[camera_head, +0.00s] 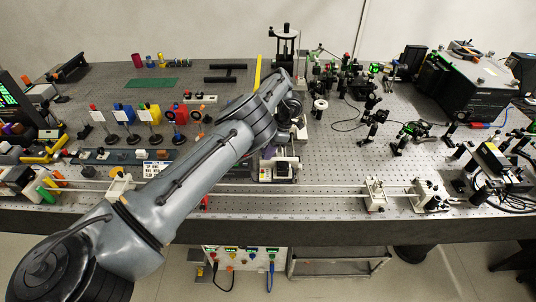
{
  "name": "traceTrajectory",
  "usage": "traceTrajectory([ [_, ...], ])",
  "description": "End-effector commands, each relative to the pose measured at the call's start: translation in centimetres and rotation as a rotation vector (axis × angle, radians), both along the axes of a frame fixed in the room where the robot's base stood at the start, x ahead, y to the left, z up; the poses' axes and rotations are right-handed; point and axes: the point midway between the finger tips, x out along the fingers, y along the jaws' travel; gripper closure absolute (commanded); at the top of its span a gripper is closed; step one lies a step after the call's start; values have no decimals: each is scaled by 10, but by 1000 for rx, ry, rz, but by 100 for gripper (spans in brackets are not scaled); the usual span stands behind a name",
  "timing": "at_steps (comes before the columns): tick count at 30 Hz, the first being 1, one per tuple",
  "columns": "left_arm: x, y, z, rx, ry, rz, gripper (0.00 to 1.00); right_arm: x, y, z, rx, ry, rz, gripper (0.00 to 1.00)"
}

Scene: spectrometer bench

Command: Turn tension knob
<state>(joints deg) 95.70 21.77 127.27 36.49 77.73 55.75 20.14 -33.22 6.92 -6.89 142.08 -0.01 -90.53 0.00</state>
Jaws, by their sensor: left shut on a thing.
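My left arm reaches from the lower left to the middle of the bench. Its wrist bends down at the far end, and the left gripper (297,121) is small there and partly hidden by my own arm. It is shut at a bench device (282,168) with pale and dark parts, standing near the front rail. The tension knob cannot be made out clearly; what lies between the fingers seems to be this knob. My right gripper is not in view.
A rail (310,190) runs along the front edge, with carriages (375,194) on it at right. A tall dark-columned instrument (286,45) stands behind the wrist. Optics mounts (371,120) crowd the right, coloured blocks on stands (150,112) the left. Bare bench (330,160) lies right of the device.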

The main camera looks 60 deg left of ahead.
Motion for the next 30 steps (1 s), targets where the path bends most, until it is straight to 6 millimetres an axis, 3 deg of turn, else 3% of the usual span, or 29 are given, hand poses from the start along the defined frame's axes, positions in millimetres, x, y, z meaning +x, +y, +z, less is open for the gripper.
traceTrajectory([
  [22, -1, 1, -1, 1, 3, 85, 100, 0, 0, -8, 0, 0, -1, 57],
  [23, -1, 1, -1, 1, 4, 85, 75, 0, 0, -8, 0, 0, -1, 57],
  [24, -1, 1, -1, 1, 3, 85, 69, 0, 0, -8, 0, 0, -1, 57],
  [27, -1, 1, -1, 1, 3, 84, 54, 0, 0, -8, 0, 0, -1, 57],
  [30, -1, 1, -1, 1, 3, 84, 53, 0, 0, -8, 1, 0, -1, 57],
])
